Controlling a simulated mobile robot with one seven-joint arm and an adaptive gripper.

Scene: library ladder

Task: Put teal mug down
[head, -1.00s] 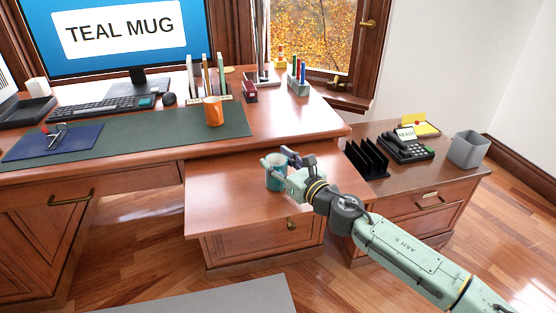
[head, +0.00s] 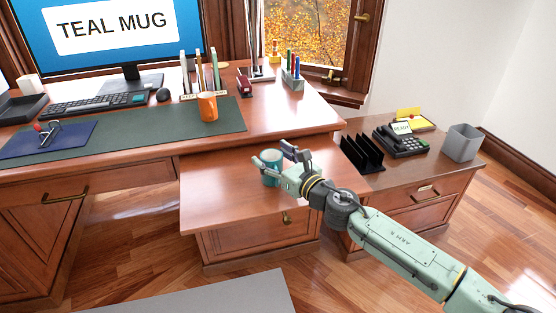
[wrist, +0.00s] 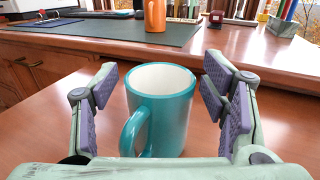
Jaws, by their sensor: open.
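The teal mug (head: 270,168) stands upright on the lower pull-out desk surface (head: 215,205). In the wrist view the teal mug (wrist: 160,108) has a white inside, and its handle points toward me and slightly left. My gripper (head: 279,160) is at the mug, with the mug between its fingers. In the wrist view my gripper (wrist: 161,90) is open, with a gap between each finger pad and the mug. In the head view the fingers hide part of the mug.
An orange mug (head: 208,107) stands on the green desk mat (head: 150,130) above. The raised desk edge lies behind the teal mug. A black file rack (head: 362,153), a phone (head: 401,139) and a grey bin (head: 462,142) stand at the right. The lower surface is otherwise clear.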

